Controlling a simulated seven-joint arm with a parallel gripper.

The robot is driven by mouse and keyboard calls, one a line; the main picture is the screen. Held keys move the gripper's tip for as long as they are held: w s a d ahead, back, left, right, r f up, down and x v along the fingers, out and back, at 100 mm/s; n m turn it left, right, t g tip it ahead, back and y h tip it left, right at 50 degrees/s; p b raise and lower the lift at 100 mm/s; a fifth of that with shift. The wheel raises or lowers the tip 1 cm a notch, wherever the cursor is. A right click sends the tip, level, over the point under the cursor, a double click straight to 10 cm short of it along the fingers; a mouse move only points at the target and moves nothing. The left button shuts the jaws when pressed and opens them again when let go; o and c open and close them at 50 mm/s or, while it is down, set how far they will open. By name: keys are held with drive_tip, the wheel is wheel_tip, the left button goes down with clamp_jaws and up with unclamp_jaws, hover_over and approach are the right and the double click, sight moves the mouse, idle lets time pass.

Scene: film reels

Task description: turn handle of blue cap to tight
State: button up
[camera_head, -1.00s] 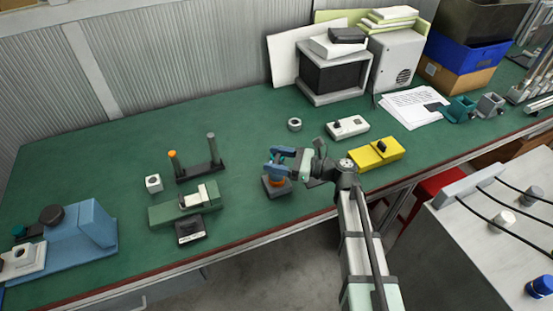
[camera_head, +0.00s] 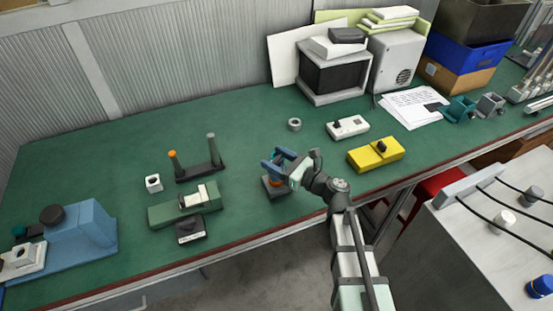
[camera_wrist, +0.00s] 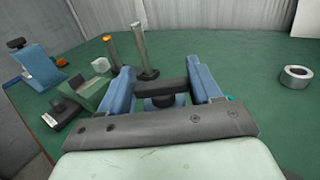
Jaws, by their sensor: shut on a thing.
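My gripper (camera_head: 279,160) reaches in from the right over a small dark base (camera_head: 273,187) near the front middle of the bench. A dark bluish round part (camera_wrist: 163,101) shows just below the handle, probably the cap. The fingers and wrist mostly hide the cap in the head view, and I cannot tell how tight it sits.
A green vise-like block (camera_head: 185,207) and a stand with two posts (camera_head: 200,172) are to the left. A grey ring (camera_head: 294,124) lies behind my gripper. A white switch box (camera_head: 347,128) and a yellow box (camera_head: 376,155) stand to the right. Bare green bench surrounds the base.

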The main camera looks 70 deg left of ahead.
drive_tip(key=shift+m+t+y, duration=0.7)
drive_tip(key=shift+m+t, duration=0.3)
drive_tip(key=shift+t, duration=0.4)
drive_tip(key=o, duration=1)
drive_tip(key=v, duration=1.3)
drive_tip(key=shift+w+d, duration=0.1)
drive_tip(key=shift+d, duration=0.3)
